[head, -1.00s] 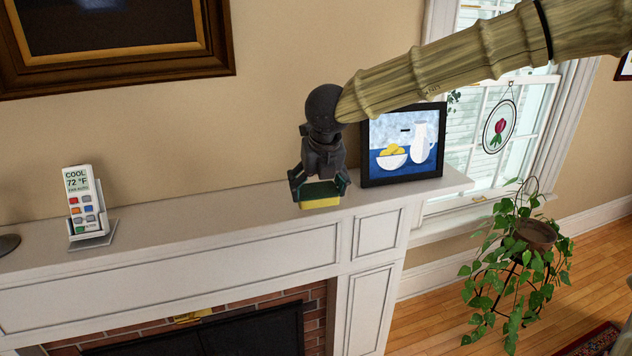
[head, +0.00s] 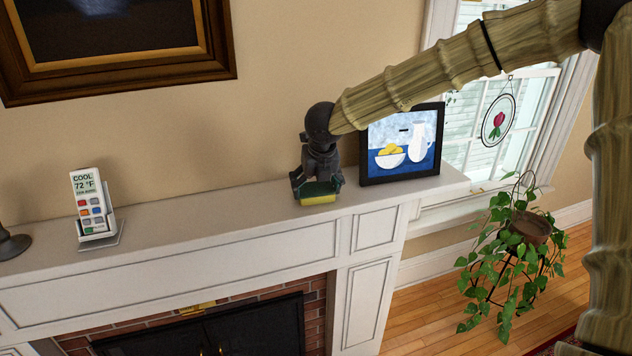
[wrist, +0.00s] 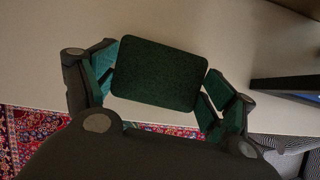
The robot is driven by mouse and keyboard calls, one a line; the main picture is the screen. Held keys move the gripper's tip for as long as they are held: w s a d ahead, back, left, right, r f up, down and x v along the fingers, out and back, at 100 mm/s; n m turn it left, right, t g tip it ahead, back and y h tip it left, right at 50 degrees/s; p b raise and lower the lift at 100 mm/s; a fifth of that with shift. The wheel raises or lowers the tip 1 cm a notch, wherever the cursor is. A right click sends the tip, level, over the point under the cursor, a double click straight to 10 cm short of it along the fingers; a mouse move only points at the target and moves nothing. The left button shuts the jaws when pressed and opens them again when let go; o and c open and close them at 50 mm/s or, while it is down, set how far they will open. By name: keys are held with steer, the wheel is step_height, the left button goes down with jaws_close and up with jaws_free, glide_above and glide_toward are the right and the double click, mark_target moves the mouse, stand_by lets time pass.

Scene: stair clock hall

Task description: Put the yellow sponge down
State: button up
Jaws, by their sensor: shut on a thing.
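The yellow sponge (head: 319,200) has a dark green scouring side on top and yellow below. My gripper (head: 318,188) points down over the white mantel shelf (head: 225,215) and is shut on the sponge, one finger at each end. In the wrist view the green top of the sponge (wrist: 160,74) lies between my two fingers (wrist: 158,84). The sponge is at or just above the mantel near its front edge; I cannot tell whether its underside touches.
A framed still-life picture (head: 404,145) stands on the mantel just right of my gripper. A leafy plant (head: 512,255) stands below at the right.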

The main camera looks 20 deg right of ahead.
steer(key=o, duration=0.8)
steer(key=shift+f, duration=0.15)
steer(key=shift+f+b, duration=0.15)
steer(key=shift+b, duration=0.4)
steer(key=b+v, duration=0.1)
steer(key=v, duration=0.2)
steer(key=b+v, duration=0.1)
steer(key=v, duration=0.3)
steer(key=b+v, duration=0.1)
steer(key=v, duration=0.3)
steer(key=shift+w+d, duration=0.2)
steer(key=shift+d, duration=0.15)
